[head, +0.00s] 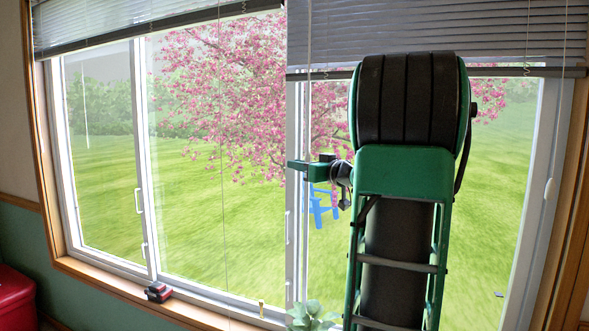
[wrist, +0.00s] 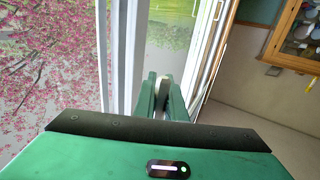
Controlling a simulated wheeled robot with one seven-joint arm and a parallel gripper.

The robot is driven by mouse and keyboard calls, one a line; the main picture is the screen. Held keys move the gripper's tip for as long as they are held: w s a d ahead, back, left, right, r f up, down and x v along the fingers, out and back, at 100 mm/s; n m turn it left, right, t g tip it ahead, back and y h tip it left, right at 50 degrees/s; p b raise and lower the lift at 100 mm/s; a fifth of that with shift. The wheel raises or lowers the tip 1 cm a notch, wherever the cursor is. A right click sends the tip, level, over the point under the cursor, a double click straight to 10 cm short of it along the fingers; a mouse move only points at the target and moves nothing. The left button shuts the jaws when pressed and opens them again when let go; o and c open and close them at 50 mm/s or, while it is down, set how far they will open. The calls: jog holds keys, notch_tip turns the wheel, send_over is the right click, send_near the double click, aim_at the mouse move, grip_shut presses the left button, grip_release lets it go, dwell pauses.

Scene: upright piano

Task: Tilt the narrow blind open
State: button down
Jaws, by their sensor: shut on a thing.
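A grey slatted blind (head: 430,32), on the right, is gathered in the upper part of the window with its bottom rail across the glass. A thin pale wand (head: 308,100) hangs from its left side down to my gripper. My gripper (head: 300,166), green, points left beside the window's middle frame. In the wrist view my gripper's two green fingers (wrist: 160,84) stand close together with a pale rounded bit between them. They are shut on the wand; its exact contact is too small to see. My arm hides part of the right window.
Another grey blind (head: 130,22) hangs over the left window. A cord with a pale end (head: 549,188) hangs at far right. A red and black object (head: 158,291) sits on the wooden sill (head: 110,275). A plant (head: 308,315) stands below my gripper; a red object (head: 15,300) is lower left.

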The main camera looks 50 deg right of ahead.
jog(key=shift+m+h, duration=0.4)
jog(key=shift+h, duration=0.2)
jog(key=shift+s+d+f+m+g+h, duration=0.1)
jog(key=shift+s+d+m+g+h, duration=0.45)
jog(key=shift+m+g+h, duration=2.35)
jog(key=shift+s+d+r+m+g+h, duration=0.1)
jog(key=shift+s+d+m+g+h, duration=0.45)
jog(key=shift+m+g+h, duration=1.95)
jog(key=shift+s+d+f+m+g+h, duration=0.1)
jog(key=shift+s+d+m+g+h, duration=0.45)
jog(key=shift+m+g+h, duration=2.15)
jog(key=shift+s+a+m+g+y, duration=0.2)
jog(key=shift+g+y, duration=0.25)
jog(key=shift+g, duration=0.5)
jog(key=shift+s+d+m+g+y, duration=0.1)
jog(key=shift+m+g+y, duration=0.3)
jog(key=shift+g, duration=0.55)
jog(key=c, duration=1.8)
grip_release()
jog(key=shift+s, duration=0.1)
